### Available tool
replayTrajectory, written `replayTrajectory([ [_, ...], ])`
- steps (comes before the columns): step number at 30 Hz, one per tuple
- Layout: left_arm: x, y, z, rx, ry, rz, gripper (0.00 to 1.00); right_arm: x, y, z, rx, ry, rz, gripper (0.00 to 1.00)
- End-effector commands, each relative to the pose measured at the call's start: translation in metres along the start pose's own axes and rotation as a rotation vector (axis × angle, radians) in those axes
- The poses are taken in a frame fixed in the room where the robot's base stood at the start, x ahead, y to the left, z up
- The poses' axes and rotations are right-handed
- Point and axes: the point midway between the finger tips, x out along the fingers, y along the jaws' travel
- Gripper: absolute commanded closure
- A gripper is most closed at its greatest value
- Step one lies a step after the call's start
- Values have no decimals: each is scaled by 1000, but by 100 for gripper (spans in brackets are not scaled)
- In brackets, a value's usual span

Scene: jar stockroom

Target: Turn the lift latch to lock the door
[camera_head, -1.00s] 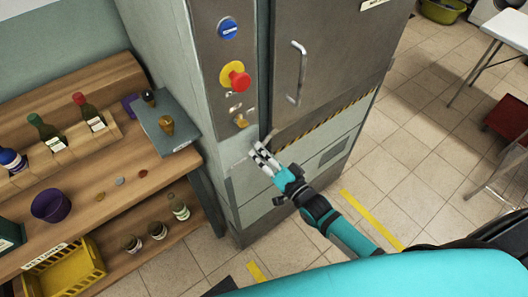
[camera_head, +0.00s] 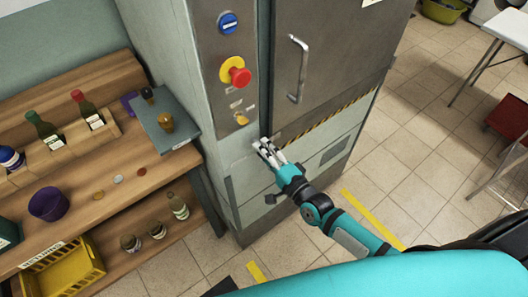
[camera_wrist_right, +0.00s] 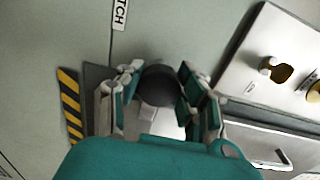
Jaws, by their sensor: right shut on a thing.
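The lift door (camera_head: 328,45) is a grey metal door, closed against its frame, with a vertical bar handle (camera_head: 298,68). My right gripper (camera_head: 264,147) is at the lower left corner of the door, below the control panel. In the right wrist view its fingers (camera_wrist_right: 158,84) are closed around a dark round knob (camera_wrist_right: 158,84), which appears to be the latch. A white label ending in "TCH" (camera_wrist_right: 120,12) is beside it. In the head view the gripper hides the latch, so its angle cannot be told. My left gripper is not in view.
The panel holds a blue switch (camera_head: 228,24), a red button (camera_head: 237,74) on yellow and a brass key (camera_head: 241,118). A wooden bench (camera_head: 100,205) with bottles stands at left. A white table (camera_head: 508,25) stands at right.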

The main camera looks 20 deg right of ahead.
Motion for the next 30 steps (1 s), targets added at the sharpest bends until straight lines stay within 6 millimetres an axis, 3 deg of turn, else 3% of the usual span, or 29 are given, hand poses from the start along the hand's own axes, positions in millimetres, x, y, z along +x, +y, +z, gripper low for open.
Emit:
replayTrajectory([
  [15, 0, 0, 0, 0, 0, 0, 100, 0, 0, 0, 22, 1, 0, 100],
  [16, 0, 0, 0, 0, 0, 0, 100, 0, 0, 0, 21, 1, 0, 60],
  [18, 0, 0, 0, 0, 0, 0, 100, 0, 0, 0, 21, 1, 0, 51],
  [21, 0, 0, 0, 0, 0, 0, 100, 0, 0, 0, 20, 1, 0, 39],
  [30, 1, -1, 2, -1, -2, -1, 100, -2, 0, 0, 18, 0, 1, 39],
])
